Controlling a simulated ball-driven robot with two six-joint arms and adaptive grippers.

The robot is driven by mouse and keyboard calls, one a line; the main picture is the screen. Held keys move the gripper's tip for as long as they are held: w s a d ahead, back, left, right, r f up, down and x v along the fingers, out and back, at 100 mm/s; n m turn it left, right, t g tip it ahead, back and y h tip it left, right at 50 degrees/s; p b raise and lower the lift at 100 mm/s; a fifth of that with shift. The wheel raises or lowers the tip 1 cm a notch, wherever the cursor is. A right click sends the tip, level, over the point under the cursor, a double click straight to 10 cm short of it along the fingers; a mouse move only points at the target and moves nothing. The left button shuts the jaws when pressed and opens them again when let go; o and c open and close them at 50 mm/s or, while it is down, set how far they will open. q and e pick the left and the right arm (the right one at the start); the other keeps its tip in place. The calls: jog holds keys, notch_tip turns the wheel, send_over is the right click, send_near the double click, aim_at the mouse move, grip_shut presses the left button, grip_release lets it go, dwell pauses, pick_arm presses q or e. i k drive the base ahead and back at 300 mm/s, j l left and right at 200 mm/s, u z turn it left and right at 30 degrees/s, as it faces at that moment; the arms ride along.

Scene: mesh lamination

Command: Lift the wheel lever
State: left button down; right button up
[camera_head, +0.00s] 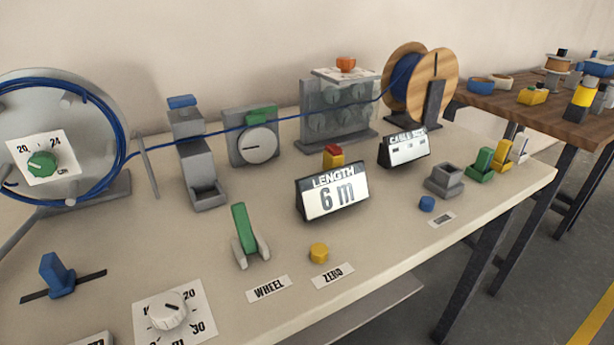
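The wheel lever (243,228) is a green handle pivoted between two pale grey brackets near the front middle of the table, just behind the "WHEEL" label (269,289). Its green handle points up and back, leaning slightly left in the picture. Nothing touches it. Neither of my grippers is in view.
A yellow button (319,252) by the "ZERO" label and a "LENGTH 6 m" display (332,196) stand right of the lever. A blue slider (57,275) and white dial (168,311) are left. Blue cable runs behind, from wheel (105,141) to spool (437,72). Bare tabletop surrounds the lever.

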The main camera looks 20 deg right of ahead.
aim_at(240, 217)
jog(key=z, duration=0.15)
jog(key=k+j+u, duration=0.1)
jog(key=j, duration=0.9)
jog(key=k+j+u, duration=0.1)
jog(key=j, duration=0.9)
jog(key=k+j+u, duration=0.1)
jog(key=j, duration=0.95)
